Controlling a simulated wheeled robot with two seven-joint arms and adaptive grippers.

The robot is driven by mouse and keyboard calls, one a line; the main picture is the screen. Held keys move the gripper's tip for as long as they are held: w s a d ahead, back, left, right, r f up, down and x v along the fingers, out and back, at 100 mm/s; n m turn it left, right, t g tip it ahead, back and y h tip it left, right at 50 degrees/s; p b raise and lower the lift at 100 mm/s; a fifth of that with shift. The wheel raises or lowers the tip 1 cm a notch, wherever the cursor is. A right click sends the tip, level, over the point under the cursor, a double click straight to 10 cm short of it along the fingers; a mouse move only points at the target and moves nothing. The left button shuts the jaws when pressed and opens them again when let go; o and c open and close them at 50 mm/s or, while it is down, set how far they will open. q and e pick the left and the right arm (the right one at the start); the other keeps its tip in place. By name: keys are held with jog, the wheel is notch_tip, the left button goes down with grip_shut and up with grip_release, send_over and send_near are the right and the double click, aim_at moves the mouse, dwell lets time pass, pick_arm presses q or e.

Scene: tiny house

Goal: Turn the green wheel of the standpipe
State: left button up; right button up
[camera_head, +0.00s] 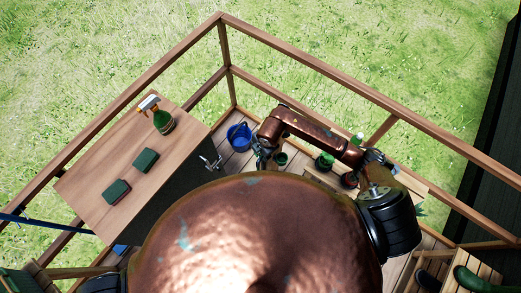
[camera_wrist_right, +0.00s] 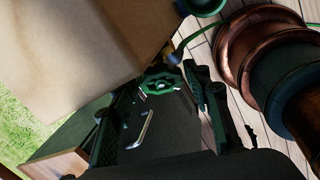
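The green wheel (camera_wrist_right: 160,84) shows in the right wrist view, a scalloped ring with openings, between the two dark fingers of my right gripper (camera_wrist_right: 160,110). The fingers are apart; I cannot tell whether either touches the wheel. A small brass-coloured part shows just above the wheel. In the head view my right gripper (camera_head: 263,157) points down beside the blue bucket, at the end of my copper arm. I cannot make out the wheel or standpipe there. My left gripper is not in view.
A wooden-topped counter (camera_head: 130,190) holds a spray bottle (camera_head: 157,114) and two green sponges (camera_head: 146,160). A silver handle (camera_wrist_right: 141,130) is on its dark front. A blue bucket (camera_head: 238,136) stands near the railing (camera_head: 320,68). Potted plants (camera_head: 325,162) are right of the gripper.

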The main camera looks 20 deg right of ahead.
jog(key=c, duration=0.7)
jog(key=shift+c, duration=0.2)
jog(key=shift+w+n, duration=0.1)
jog(key=shift+n, duration=0.2)
jog(key=shift+w+r+n+g+h, duration=0.1)
jog(key=shift+n+g+h, duration=0.3)
jog(key=shift+n+g, duration=0.35)
jog(key=shift+w+a+n+g+h+b, duration=0.15)
jog(key=shift+n+g+h+b, duration=0.45)
jog(key=shift+n, duration=0.55)
jog(key=n+b, duration=0.1)
jog(key=n+g+h+b, duration=0.1)
jog(key=n, duration=0.1)
jog(key=shift+w+a+n+g+h+b, duration=0.1)
jog(key=shift+a+n+g+h+b, duration=0.05)
jog(key=shift+n+g+h+b, duration=0.15)
jog(key=shift+a+n+g+h+b, duration=0.15)
jog(key=shift+n+g+h+b, duration=0.2)
jog(key=shift+n+h+b, duration=1.1)
jog(key=shift+n+y, duration=0.25)
jog(key=shift+n, duration=0.1)
